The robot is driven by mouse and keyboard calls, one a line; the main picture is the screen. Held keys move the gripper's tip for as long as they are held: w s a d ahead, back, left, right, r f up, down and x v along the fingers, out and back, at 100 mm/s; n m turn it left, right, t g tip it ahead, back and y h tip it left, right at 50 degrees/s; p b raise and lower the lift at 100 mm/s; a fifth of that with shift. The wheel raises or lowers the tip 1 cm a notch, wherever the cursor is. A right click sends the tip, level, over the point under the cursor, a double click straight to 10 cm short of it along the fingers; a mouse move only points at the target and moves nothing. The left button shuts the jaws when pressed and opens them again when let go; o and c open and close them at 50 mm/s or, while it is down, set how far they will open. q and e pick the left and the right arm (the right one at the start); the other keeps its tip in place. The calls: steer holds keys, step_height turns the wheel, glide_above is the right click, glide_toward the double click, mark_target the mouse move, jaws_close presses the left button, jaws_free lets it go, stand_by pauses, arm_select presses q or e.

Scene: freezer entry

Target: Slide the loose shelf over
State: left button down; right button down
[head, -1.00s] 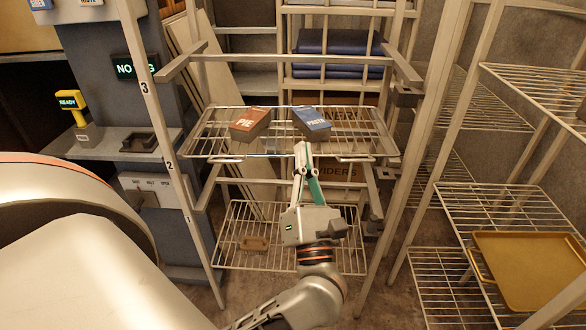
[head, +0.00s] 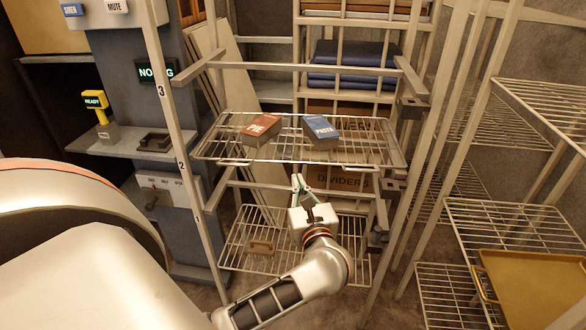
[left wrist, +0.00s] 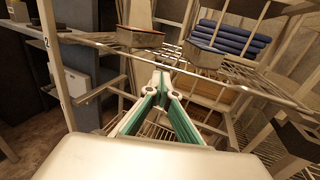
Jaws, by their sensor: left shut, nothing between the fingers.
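A wire shelf (head: 225,155) sits at the level marked 2 in the upright rack. My left gripper (head: 297,182) is shut and empty, just below the shelf's front edge in the head view. In the left wrist view its closed green-sided fingers (left wrist: 160,78) point toward the shelf's front rail (left wrist: 225,78). I cannot tell whether the tips touch the rail. My right gripper is not in view.
A lower wire shelf (head: 235,262) holds a small brown block (head: 261,247). A DIVIDERS box (head: 345,180) is behind the rack. Rack posts (head: 172,120) flank the shelf. Another rack with a yellow tray (head: 530,290) stands right. A console (head: 120,145) stands left.

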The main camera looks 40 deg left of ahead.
mark_target(291, 163)
arm_select(q)
steer(key=shift+x, duration=3.05)
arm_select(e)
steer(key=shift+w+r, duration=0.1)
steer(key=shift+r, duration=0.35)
arm_select(q)
steer(key=shift+w+a, duration=0.45)
steer(key=shift+a, duration=0.15)
steer(key=shift+w+a+b, duration=0.3)
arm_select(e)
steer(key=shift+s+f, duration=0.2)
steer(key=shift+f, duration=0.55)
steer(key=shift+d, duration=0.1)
